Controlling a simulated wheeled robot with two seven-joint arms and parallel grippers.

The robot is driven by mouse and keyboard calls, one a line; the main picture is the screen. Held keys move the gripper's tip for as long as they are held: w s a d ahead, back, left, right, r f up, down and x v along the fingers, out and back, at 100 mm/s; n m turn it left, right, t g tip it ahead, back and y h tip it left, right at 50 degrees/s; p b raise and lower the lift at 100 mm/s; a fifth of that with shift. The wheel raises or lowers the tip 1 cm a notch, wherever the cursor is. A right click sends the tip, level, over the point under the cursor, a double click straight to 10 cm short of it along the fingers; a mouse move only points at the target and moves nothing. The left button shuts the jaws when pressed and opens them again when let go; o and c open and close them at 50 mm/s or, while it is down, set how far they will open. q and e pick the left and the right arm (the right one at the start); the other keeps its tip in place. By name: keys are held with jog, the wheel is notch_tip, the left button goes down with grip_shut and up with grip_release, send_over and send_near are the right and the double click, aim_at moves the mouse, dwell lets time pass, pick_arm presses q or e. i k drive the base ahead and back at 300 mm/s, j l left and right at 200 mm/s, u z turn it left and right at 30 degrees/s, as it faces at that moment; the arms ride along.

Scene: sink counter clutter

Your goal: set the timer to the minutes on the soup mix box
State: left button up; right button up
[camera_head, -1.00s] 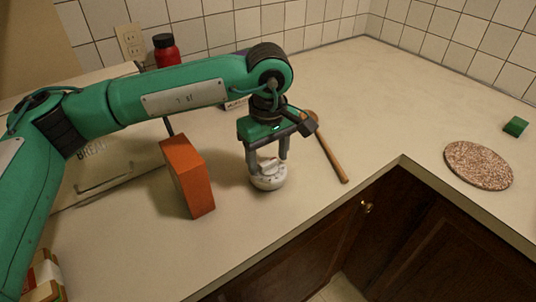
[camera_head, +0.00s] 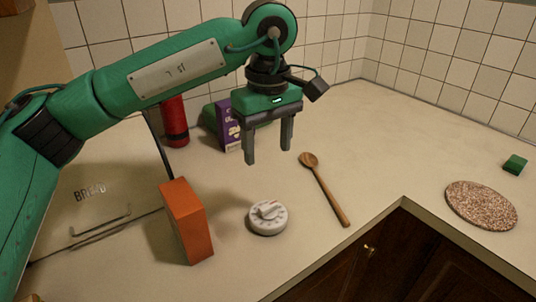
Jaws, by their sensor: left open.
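The timer (camera_head: 268,217) is a round white dial with a raised knob and a small red mark. It lies on the counter in the middle of the head view; its numbers are too small to read. My left gripper (camera_head: 268,157) is open and empty, raised above and behind the timer, apart from it. An orange box (camera_head: 187,222) stands just left of the timer. A purple box (camera_head: 229,128) stands behind my gripper, partly covered; its print is too small to read. I cannot tell which box is the soup mix. My right gripper is not in view.
A wooden spoon (camera_head: 326,190) lies right of the timer. A bread box (camera_head: 95,205) is at the left, a red bottle (camera_head: 174,122) at the back. A speckled round board (camera_head: 481,205) and green block (camera_head: 515,164) are far right. The counter's front edge is near the timer.

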aim_at(269, 211)
jog(key=k, duration=1.5)
